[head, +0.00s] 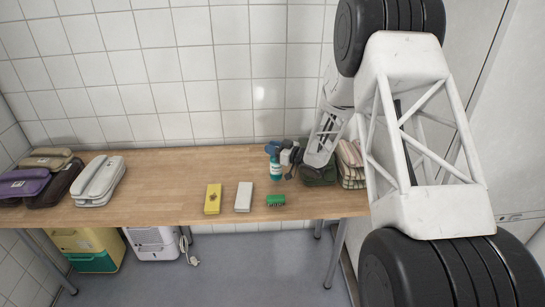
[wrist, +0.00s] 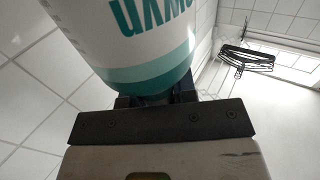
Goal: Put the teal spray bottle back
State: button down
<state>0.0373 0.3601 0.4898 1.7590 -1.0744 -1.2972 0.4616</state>
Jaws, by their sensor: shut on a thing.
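The teal spray bottle (head: 275,169) is near the right part of the wooden table, upright, with a blue top. In the wrist view the bottle (wrist: 150,45) fills the upper middle, white with teal bands and teal lettering. My gripper (head: 283,155) reaches in from the right and is shut on the bottle. In the wrist view its dark fingers (wrist: 155,99) are at the bottle, partly hidden behind it. I cannot tell whether the bottle's base touches the table.
A green brush (head: 275,200), white block (head: 244,197) and yellow block (head: 213,199) lie along the wooden table's (head: 160,190) front. Folded dark green (head: 319,174) and checked (head: 351,178) items lie close right of my gripper. Folded bundles (head: 97,181) lie far left. The table between is clear.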

dwell(0.3)
jog(key=shift+f, duration=1.95)
jog(key=c, duration=0.9)
grip_release()
jog(key=shift+s+d, duration=0.35)
jog(key=shift+d, duration=0.25)
jog(key=v, duration=1)
jog(key=shift+s+d, duration=0.25)
jog(key=shift+s, duration=0.05)
